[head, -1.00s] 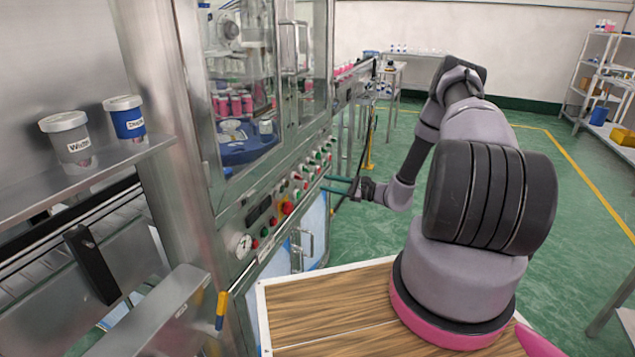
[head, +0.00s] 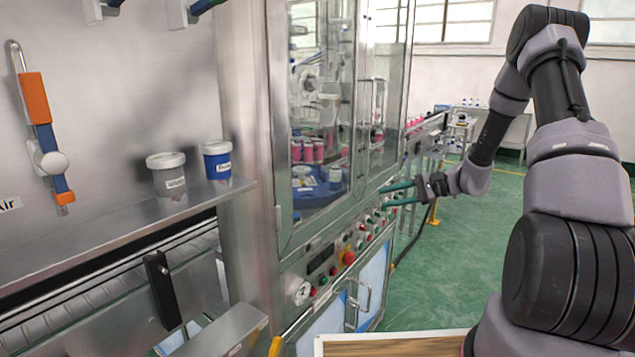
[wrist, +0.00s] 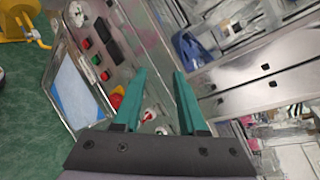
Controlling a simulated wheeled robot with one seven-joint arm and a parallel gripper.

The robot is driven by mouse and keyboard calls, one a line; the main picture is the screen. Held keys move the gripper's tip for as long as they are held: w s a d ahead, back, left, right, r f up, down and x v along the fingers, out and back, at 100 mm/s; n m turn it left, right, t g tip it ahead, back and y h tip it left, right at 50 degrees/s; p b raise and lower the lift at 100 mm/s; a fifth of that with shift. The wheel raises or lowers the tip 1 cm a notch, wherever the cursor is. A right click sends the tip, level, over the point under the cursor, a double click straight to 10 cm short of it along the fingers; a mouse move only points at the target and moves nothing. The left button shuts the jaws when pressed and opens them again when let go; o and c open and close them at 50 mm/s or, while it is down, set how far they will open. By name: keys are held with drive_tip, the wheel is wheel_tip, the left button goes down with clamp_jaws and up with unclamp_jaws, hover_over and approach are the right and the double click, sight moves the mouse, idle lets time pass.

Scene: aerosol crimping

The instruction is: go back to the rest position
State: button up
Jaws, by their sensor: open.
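My gripper (head: 400,193) is at the end of my arm, in front of the crimping machine's control panel (head: 340,255). Its two green fingers are apart with nothing between them; they also show in the wrist view (wrist: 160,98). In the wrist view the panel's red emergency button (wrist: 117,97) lies just left of the fingers, with green and red buttons farther left. In the head view my arm reaches in from the right, bent high and then down to the panel.
The glass-doored machine (head: 315,110) holds pink cans (head: 308,152). A white tub (head: 169,175) and a blue tub (head: 216,160) stand on the steel shelf (head: 120,225) at left. An orange-and-blue tool (head: 42,130) hangs on the wall. Green floor (head: 450,270) is clear between machine and arm.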

drive_tip(key=s+d+r+n+t+h, duration=0.1)
drive_tip(key=s+r+h, duration=0.5)
drive_tip(key=s+r, duration=0.8)
drive_tip(key=s+d+r+n+t+h, duration=0.1)
drive_tip(key=s+r+n+t+h, duration=0.2)
drive_tip(key=s+r, duration=1.1)
drive_tip(key=s+n+h, duration=0.1)
drive_tip(key=n+h, duration=0.2)
drive_tip(key=shift+d, duration=0.15)
